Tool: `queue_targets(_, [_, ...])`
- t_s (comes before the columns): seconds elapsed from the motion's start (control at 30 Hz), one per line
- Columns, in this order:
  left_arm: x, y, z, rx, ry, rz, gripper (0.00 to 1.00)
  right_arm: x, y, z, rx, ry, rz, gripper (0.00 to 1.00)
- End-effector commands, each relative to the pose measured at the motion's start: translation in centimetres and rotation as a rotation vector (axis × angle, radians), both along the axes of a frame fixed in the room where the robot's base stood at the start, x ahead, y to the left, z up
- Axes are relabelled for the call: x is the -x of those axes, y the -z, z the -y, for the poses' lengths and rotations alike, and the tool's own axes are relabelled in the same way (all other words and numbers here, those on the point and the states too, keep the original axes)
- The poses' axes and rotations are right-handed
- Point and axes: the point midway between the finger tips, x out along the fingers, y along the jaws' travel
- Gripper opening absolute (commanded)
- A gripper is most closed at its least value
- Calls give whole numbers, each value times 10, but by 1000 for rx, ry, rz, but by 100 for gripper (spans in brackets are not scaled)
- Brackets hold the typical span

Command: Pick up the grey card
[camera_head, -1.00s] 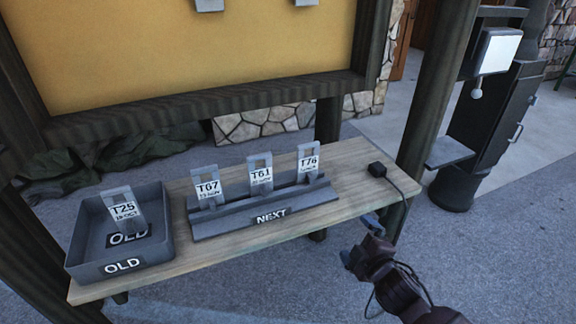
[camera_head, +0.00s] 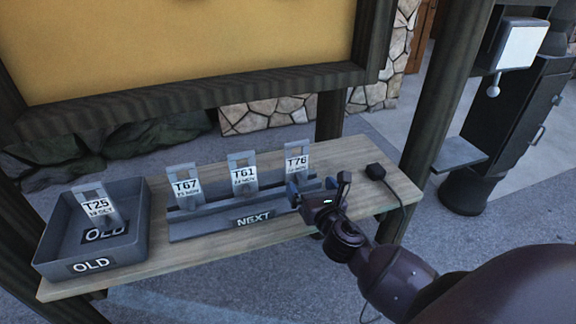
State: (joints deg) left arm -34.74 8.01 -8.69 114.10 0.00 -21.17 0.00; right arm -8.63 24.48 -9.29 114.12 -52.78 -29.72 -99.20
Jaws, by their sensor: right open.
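Several grey cards with white labels are in view. Card T76 (camera_head: 297,160) stands at the right end of the grey NEXT rack (camera_head: 210,226). Card T61 (camera_head: 243,175) and card T67 (camera_head: 185,184) stand upright in the same rack, to its left. Card T25 (camera_head: 98,208) leans inside the grey OLD tray (camera_head: 54,247). My right gripper (camera_head: 317,187) is open at the rack's right end, just in front of and below T76. Its fingers hide part of the rack there, and I cannot tell whether they touch the card. My left gripper is not in view.
The rack and tray stand on a narrow wooden shelf (camera_head: 155,262). A dark post (camera_head: 440,100) rises beyond the right end, and a yellow board (camera_head: 180,50) stands behind.

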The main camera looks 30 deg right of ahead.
Motion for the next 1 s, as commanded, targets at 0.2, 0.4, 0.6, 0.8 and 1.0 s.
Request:
queue_targets(0.2, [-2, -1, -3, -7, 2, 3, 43, -2, 0, 1, 128, 4, -31, 100])
queue_targets(0.4, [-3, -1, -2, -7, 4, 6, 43, -27, 0, 7, 133, 4, -31, 100])
queue_targets(0.6, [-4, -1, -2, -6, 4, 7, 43, -50, 0, 12, 133, 4, -33, 100])
queue_targets(0.8, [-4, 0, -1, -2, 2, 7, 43, -60, 0, 15, 132, 4, -32, 100])
queue_targets(1.0, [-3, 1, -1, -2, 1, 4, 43, -86, -2, 22, 130, 4, -31, 100])
